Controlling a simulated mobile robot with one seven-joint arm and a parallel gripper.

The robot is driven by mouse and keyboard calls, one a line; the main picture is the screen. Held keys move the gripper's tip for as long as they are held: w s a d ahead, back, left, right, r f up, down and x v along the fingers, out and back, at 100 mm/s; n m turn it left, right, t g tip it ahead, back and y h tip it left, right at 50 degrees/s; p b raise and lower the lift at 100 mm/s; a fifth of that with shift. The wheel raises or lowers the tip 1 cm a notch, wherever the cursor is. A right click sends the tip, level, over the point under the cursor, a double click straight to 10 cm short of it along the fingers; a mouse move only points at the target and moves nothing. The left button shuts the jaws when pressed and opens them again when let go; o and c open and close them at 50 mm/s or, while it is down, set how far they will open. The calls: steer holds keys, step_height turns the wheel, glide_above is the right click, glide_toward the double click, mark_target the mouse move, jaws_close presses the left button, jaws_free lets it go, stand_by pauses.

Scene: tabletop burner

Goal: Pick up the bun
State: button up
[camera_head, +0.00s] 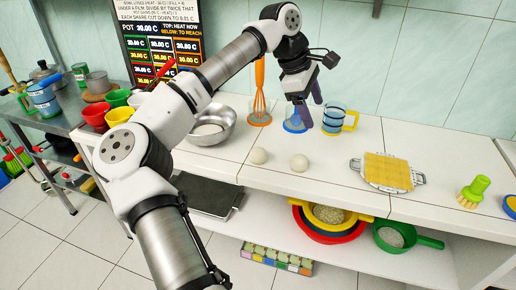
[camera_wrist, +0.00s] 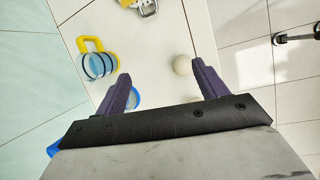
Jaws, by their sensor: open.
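Two small round cream-white buns sit apart on the white counter in the head view, a left one (camera_head: 258,155) and a right one (camera_head: 299,162). My gripper (camera_head: 311,103) is above and behind them, over the back of the counter near the blue mug, holding nothing. In the wrist view its two dark purple fingers (camera_wrist: 161,70) are spread apart. One round whitish bun (camera_wrist: 182,66) shows beside the right fingertip in that view, well below it; I cannot tell which of the two it is.
A blue mug with a yellow handle (camera_head: 334,120) stands right of my gripper, also in the wrist view (camera_wrist: 97,63). A whisk (camera_head: 260,95) and a metal bowl (camera_head: 211,124) are to the left. A yellow waffle-like slab on a grey handled rack (camera_head: 388,171) lies right. The front counter edge is near the buns.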

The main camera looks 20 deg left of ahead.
steer(key=s+a+f+n+g+y, duration=0.1)
steer(key=a+y, duration=0.1)
steer(key=a, duration=0.4)
steer(key=s+a+f+g+y, duration=0.1)
steer(key=a+f+y, duration=0.1)
steer(key=a, duration=0.5)
glide_above(258, 149)
steer(key=f, duration=0.7)
steer(key=shift+s+a+f, duration=0.1)
steer(key=shift+s+f, duration=0.15)
steer(key=shift+s, duration=0.1)
steer(key=shift+w+f+p, duration=0.15)
steer(key=shift+f+p, duration=0.05)
steer(key=shift+f, duration=1.3)
steer(key=shift+w+f+p, duration=0.1)
steer(key=shift+f+p, duration=0.1)
steer(key=shift+f, duration=1.3)
steer(key=shift+c, duration=0.4)
steer(key=c, duration=1.2)
steer(key=shift+r, duration=0.1)
step_height(258, 149, up, 20)
